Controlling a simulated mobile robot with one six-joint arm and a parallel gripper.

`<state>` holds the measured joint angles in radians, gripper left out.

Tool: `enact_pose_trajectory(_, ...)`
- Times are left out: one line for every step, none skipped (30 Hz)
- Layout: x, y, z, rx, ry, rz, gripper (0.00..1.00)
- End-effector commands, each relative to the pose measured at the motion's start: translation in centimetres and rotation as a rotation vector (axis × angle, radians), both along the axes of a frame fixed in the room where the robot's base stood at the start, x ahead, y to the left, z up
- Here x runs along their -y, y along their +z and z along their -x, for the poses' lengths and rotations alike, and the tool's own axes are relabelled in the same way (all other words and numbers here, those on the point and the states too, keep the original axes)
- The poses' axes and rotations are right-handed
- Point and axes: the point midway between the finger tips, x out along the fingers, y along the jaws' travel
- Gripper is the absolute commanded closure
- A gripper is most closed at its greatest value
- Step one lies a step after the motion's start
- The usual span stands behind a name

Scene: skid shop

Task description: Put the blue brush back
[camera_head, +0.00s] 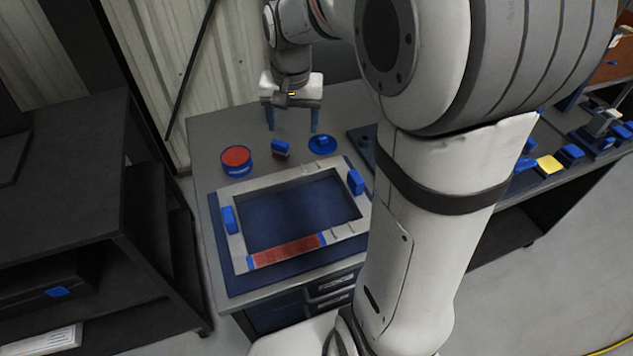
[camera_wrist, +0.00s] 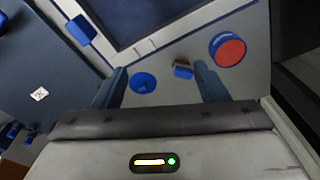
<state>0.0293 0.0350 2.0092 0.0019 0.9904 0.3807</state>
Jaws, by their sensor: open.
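The blue brush (camera_head: 281,147) stands on the grey bench near its back edge, with a blue top and a brownish lower part. It also shows in the wrist view (camera_wrist: 183,68), between the fingers, nearer the right one. My gripper (camera_head: 292,126) is open and empty, pointing down above the bench near the brush. In the wrist view my gripper's fingers (camera_wrist: 162,70) are spread wide. A blue round dish with a raised middle (camera_head: 322,144) lies right of the brush; it also shows in the wrist view (camera_wrist: 143,83).
A red-topped blue tin (camera_head: 236,158) stands left of the brush. A pale frame with blue handles (camera_head: 232,243) lies on a blue mat (camera_head: 237,284) in front. More blue items and a yellow block (camera_head: 549,165) are at the right. A dark shelf (camera_head: 70,200) stands left.

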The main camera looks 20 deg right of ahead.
Motion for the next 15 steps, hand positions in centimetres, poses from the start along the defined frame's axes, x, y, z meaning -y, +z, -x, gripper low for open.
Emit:
enact_pose_trajectory(0.0,0.6,2.5,0.018,0.046,0.005,0.33)
enact_pose_trajectory(0.0,0.7,3.8,0.028,0.075,0.009,0.33)
enact_pose_trajectory(0.0,0.8,5.6,0.039,0.116,0.015,0.33)
enact_pose_trajectory(0.0,0.8,6.9,0.047,0.146,0.020,0.33)
enact_pose_trajectory(0.0,0.8,8.2,0.056,0.175,0.025,0.33)
enact_pose_trajectory(0.0,0.6,9.8,0.066,0.212,0.031,0.33)
enact_pose_trajectory(0.0,0.5,11.0,0.074,0.239,0.035,0.33)
enact_pose_trajectory(0.0,0.3,12.0,0.079,0.263,0.040,0.33)
enact_pose_trajectory(0.1,0.1,13.3,0.088,0.294,0.046,0.33)
enact_pose_trajectory(0.1,-0.2,14.2,0.093,0.316,0.050,0.33)
enact_pose_trajectory(0.1,-0.4,14.9,0.098,0.333,0.054,0.33)
enact_pose_trajectory(0.1,-0.6,15.8,0.104,0.355,0.058,0.33)
enact_pose_trajectory(0.1,-0.8,16.3,0.108,0.369,0.061,0.33)
enact_pose_trajectory(-0.3,-1.0,16.7,0.111,0.380,0.063,0.33)
enact_pose_trajectory(-1.0,-1.1,17.2,0.113,0.392,0.067,0.33)
